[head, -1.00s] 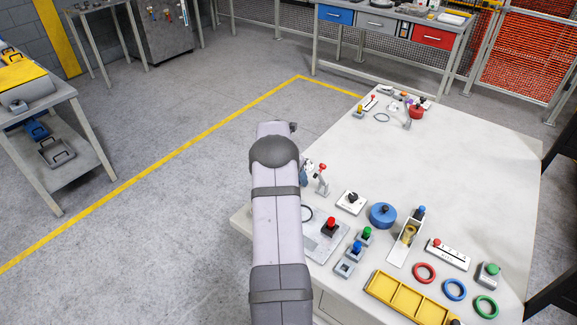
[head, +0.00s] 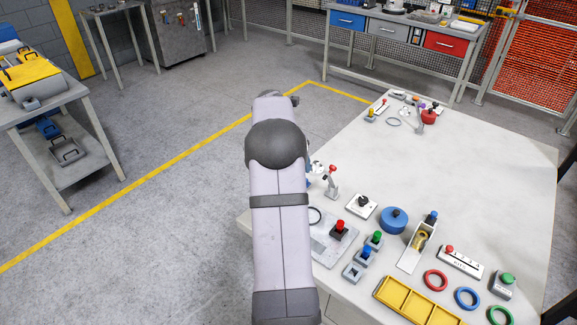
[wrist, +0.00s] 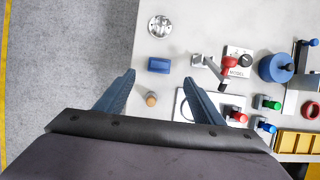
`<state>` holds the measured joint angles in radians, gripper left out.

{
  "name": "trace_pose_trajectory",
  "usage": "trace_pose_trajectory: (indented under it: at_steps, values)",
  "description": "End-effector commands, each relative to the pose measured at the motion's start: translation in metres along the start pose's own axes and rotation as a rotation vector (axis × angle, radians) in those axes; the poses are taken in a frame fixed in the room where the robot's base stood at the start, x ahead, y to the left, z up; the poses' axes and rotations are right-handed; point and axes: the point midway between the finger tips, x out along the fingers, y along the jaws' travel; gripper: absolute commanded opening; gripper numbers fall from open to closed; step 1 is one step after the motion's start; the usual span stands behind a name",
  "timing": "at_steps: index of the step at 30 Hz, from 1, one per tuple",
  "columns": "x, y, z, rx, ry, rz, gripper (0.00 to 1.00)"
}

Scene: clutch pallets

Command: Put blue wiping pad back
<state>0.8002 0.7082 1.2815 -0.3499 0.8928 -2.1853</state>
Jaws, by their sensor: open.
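The blue wiping pad appears to be the small blue rectangular block (wrist: 158,65) lying on the pale table near its left edge in the wrist view. My gripper (wrist: 160,79) is open, with its two blue-grey fingers spread wide. The pad shows just beyond the fingertips, roughly centred between them, with nothing held. In the head view my own arm hides the gripper and most of the pad's area.
A round metal disc (wrist: 160,27) lies beyond the pad, and a small orange-topped peg (wrist: 151,99) stands between the fingers. A red-knobbed lever (wrist: 229,63) stands to the right. A blue round pot (head: 394,220) and yellow tray (head: 412,300) are further right. The table's far middle (head: 470,160) is clear.

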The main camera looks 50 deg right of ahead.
Motion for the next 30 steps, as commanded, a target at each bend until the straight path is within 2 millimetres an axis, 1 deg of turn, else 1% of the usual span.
trace_pose_trajectory:
  at_steps: [4,6,8,11,14,15,17,18,20,21,23,24,26,27,29,30]
  values:
    - [-0.001,0.001,-0.001,0.003,0.001,0.001,0.62]
    - [-0.003,0.003,-0.006,0.017,0.005,0.005,0.62]
    - [-0.007,0.007,-0.016,0.041,0.014,0.010,0.62]
    - [-0.020,0.018,-0.043,0.118,0.038,0.025,0.62]
    - [-0.039,0.029,-0.086,0.240,0.079,0.039,0.62]
    - [-0.048,0.032,-0.106,0.300,0.099,0.041,0.62]
    - [-0.062,0.034,-0.141,0.399,0.133,0.041,0.62]
    - [-0.072,0.033,-0.165,0.469,0.156,0.038,0.62]
    - [-0.086,0.029,-0.201,0.579,0.192,0.025,0.62]
    - [-0.094,0.024,-0.224,0.653,0.214,0.014,0.62]
    - [-0.106,0.014,-0.258,0.763,0.245,-0.009,0.62]
    - [-0.113,0.005,-0.281,0.836,0.264,-0.029,0.62]
    - [-0.123,-0.011,-0.312,0.946,0.288,-0.061,0.62]
    - [-0.128,-0.022,-0.332,1.016,0.301,-0.085,0.62]
    - [-0.134,-0.042,-0.358,1.117,0.314,-0.124,0.62]
    - [-0.137,-0.054,-0.373,1.181,0.321,-0.150,0.62]
